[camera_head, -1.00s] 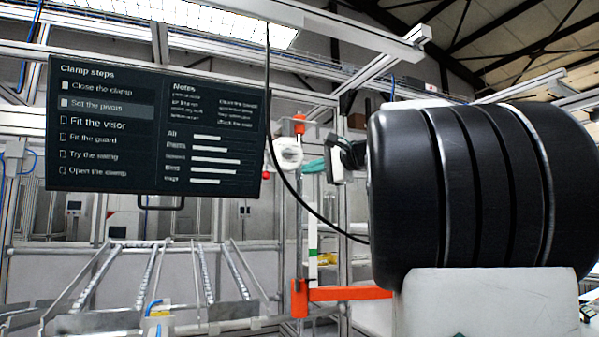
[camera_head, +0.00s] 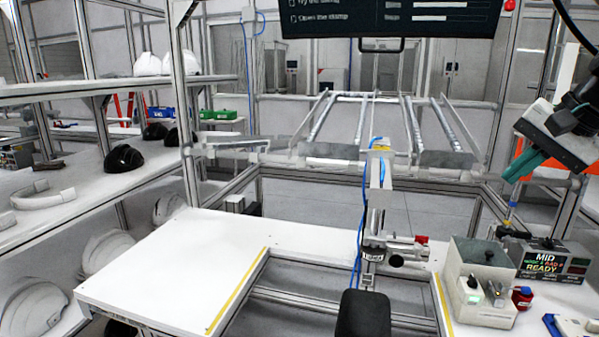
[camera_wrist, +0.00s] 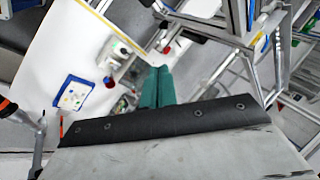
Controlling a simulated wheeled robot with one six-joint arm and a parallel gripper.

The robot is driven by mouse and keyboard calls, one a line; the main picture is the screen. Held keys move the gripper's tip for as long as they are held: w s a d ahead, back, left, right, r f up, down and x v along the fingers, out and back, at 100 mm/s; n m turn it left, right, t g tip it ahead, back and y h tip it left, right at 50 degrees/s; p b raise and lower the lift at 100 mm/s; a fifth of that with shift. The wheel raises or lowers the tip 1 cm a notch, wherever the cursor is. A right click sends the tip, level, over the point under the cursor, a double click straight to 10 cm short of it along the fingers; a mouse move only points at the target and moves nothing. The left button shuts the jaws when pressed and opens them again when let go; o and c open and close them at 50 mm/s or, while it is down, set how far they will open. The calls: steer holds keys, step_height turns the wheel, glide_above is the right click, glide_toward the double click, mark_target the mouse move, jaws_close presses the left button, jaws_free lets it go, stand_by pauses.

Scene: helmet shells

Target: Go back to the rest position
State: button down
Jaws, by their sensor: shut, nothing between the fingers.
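My gripper (camera_head: 522,166) is at the right of the head view, raised above the right part of the workbench. Its teal fingers are together with nothing between them. In the wrist view, the teal fingers (camera_wrist: 157,87) point away over the bench. The bench (camera_head: 165,275) has a white top with a gap in the middle. A clamp fixture (camera_head: 385,248) with a red-tipped part stands at the gap, well left of and below my gripper. No helmet shell shows in the fixture.
A grey control box (camera_head: 478,285) and a "MID READY" display (camera_head: 545,262) stand on the right of the bench. Shelves with white and black helmets (camera_head: 124,158) line the left.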

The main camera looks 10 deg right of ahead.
steer(key=s+a+f+n+g+h, duration=0.2)
steer(key=s+a+f+n+g, duration=0.2)
steer(key=s+a+f+n, duration=0.7)
steer(key=s+a+f, duration=0.3)
steer(key=a+f, duration=0.1)
steer(key=a, duration=0.2)
steer(key=shift+s+a+f+g, duration=0.2)
steer(key=shift+s+g, duration=0.05)
steer(key=shift+g, duration=0.05)
